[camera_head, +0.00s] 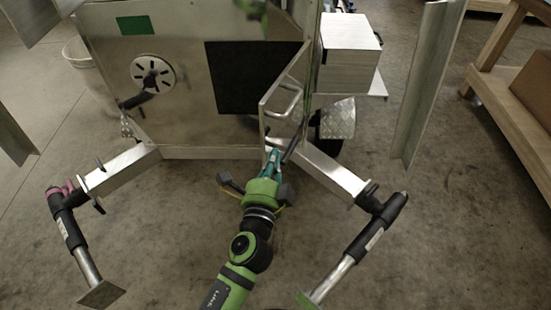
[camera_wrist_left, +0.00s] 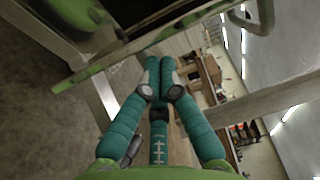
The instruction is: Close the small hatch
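The small hatch door (camera_head: 283,92) is a thin metal panel with a bar handle (camera_head: 286,103). It stands swung open at the right side of a dark square opening (camera_head: 235,78) in the trailer's metal face. My left gripper (camera_head: 272,158), green with teal fingers, is just below the door's lower edge. In the left wrist view its fingertips (camera_wrist_left: 160,78) are drawn together with nothing seen between them. The door's edge (camera_wrist_left: 110,58) crosses in front of them, and a handle (camera_wrist_left: 258,18) shows at upper right. Contact with the door cannot be told. My right gripper is not in view.
Two jack legs (camera_head: 70,225) (camera_head: 375,228) stand out from the trailer frame on both sides. A metal box (camera_head: 350,58) and a wheel fender (camera_head: 336,118) are right of the hatch. A wooden rack (camera_head: 510,115) is far right. The floor in front is mostly clear.

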